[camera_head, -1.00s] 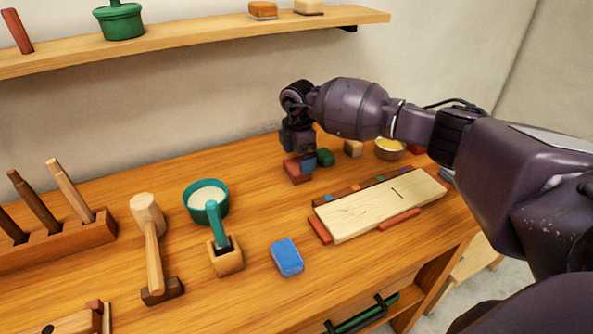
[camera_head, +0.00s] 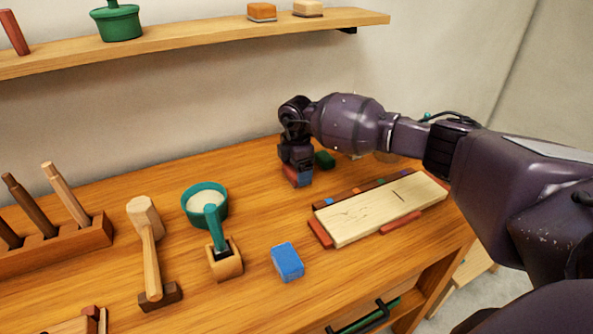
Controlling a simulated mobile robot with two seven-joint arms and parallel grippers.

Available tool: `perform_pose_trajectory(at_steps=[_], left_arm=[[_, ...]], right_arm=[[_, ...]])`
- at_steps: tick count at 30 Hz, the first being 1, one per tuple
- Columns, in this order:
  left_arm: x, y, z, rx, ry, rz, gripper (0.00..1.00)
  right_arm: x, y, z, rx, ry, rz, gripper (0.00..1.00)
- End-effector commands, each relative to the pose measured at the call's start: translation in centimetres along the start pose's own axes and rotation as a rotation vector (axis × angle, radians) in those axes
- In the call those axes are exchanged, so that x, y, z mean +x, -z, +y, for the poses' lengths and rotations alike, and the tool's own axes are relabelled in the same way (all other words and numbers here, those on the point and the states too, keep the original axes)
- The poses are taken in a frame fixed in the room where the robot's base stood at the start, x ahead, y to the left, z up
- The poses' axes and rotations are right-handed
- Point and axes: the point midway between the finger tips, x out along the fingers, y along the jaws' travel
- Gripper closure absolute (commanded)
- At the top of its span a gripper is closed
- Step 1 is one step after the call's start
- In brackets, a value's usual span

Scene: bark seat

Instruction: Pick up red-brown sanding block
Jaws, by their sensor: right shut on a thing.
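The red-brown sanding block (camera_head: 289,176) is at the back middle of the workbench, mostly hidden by my right gripper. My right gripper (camera_head: 297,175) points down over it and is shut on it. The block is at or very near the bench top; I cannot tell if there is a gap below it. My left gripper is not in view.
A green block (camera_head: 324,160) stands just right of my right gripper. A pale board (camera_head: 380,208) lies to the front right, and a blue block (camera_head: 287,262) in front. A shelf (camera_head: 200,40) runs above.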

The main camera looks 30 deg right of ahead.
Motion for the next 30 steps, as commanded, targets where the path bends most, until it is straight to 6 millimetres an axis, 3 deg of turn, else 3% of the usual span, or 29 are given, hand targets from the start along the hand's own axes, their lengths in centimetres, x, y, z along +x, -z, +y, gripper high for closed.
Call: perform_pose_trajectory(at_steps=[7,21,30], left_arm=[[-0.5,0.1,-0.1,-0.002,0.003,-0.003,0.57],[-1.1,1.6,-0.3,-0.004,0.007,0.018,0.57],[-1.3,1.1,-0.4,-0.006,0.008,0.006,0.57]], right_arm=[[-3.0,0.0,0.1,0.0,-0.006,0.001,0.4],[-14.6,0.0,0.0,0.0,-0.006,0.0,0.4],[-19.1,0.0,0.0,0.0,-0.002,0.0,0.4]])
